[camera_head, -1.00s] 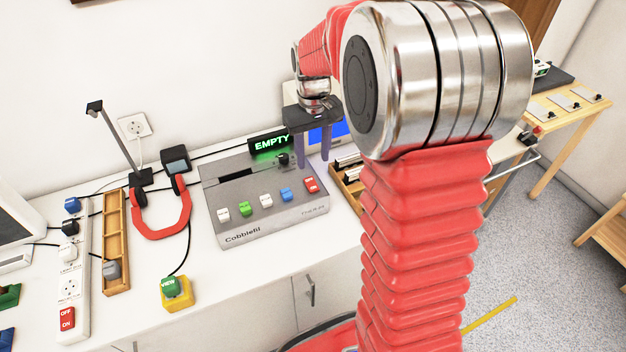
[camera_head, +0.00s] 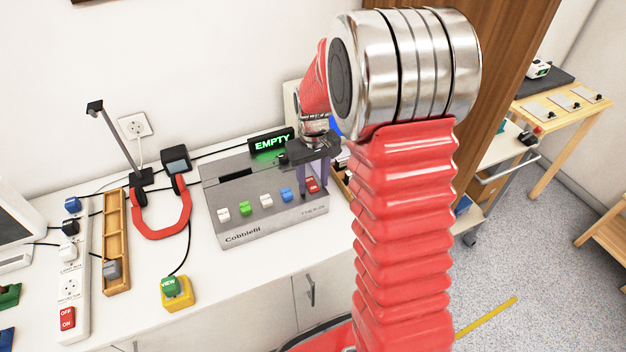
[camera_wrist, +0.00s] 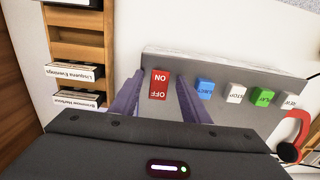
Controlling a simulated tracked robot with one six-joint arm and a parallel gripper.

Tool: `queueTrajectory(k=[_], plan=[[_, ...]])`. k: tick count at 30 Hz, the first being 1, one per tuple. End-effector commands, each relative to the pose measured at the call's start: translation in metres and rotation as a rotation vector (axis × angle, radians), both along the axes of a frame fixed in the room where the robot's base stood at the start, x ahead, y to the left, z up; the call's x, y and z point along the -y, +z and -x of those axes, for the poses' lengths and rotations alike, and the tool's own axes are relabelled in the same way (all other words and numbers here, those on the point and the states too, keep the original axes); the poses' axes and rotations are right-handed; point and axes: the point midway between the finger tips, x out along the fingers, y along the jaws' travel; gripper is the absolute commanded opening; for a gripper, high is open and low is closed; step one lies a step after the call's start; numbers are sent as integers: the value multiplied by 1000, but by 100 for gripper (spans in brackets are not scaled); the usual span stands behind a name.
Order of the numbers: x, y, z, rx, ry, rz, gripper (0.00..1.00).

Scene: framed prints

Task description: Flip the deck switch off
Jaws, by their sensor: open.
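The grey deck (camera_head: 262,222) marked "Cobblefil" stands on the white counter with white, green and blue keys along its front. Its red switch (camera_head: 312,184) is at the right end. In the wrist view the red switch (camera_wrist: 160,85) shows ON and OFF lettering; I cannot tell which side is pressed in. My gripper (camera_head: 314,190) is open and points down over the right end of the deck. In the wrist view its two purple fingers (camera_wrist: 157,100) lie either side of the red switch, apart from it as far as I can see.
A lit "EMPTY" sign (camera_head: 271,142) stands behind the deck. Red headphones (camera_head: 162,228), a yellow box with a green button (camera_head: 178,292) and a power strip (camera_head: 74,275) are to the left. A wooden rack with cassettes (camera_wrist: 75,75) is beside the deck.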

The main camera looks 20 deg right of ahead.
Motion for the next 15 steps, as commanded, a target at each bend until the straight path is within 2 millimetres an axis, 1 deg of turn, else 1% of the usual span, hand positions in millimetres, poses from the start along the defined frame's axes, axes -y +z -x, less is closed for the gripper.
queueTrajectory(k=[1, 2, 15], plan=[[0, 0, 0, 0, 0, 0, 42], [0, 0, 0, 0, 0, 0, 39], [0, 0, 0, 0, 0, 0, 8]])
